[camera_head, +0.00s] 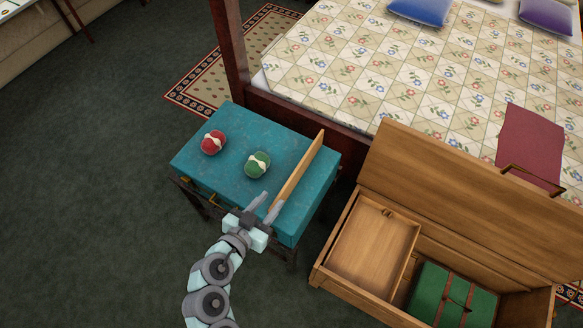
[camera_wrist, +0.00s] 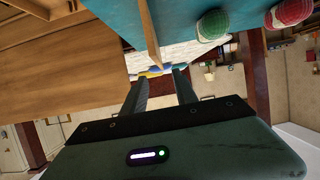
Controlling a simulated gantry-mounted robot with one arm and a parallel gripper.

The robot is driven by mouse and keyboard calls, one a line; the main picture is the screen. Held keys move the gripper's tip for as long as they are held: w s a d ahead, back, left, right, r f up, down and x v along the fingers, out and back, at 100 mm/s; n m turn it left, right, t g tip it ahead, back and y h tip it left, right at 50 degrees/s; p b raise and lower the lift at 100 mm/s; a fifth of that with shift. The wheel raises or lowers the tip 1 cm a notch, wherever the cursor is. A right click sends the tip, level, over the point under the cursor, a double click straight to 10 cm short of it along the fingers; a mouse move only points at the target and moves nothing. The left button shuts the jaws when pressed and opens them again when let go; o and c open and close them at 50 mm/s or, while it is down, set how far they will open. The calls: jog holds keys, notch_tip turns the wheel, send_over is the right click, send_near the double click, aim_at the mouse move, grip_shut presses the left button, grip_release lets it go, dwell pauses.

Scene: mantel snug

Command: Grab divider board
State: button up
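The divider board (camera_head: 299,167) is a thin, light-brown wooden panel. It stands on edge along the right side of a teal-topped table (camera_head: 230,167). My gripper (camera_head: 268,200) is open at the board's near end, its two fingers apart. In the wrist view, the board (camera_wrist: 150,38) appears edge-on ahead of the gap between my open gripper's fingers (camera_wrist: 160,80). I see nothing held, and I cannot tell whether a finger touches the board.
A red round item (camera_head: 212,143) and a green one (camera_head: 257,164), each with a pale band, sit on the table left of the board. An open wooden chest (camera_head: 316,276) holding a green case (camera_head: 440,293) stands to the right. A bed (camera_head: 400,80) lies behind.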

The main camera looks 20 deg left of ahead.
aim_at(286, 186)
jog(key=shift+f+x, duration=0.2)
jog(key=shift+x, duration=5.2)
jog(key=shift+s+d, duration=0.1)
jog(key=shift+s, duration=0.1)
grip_shut()
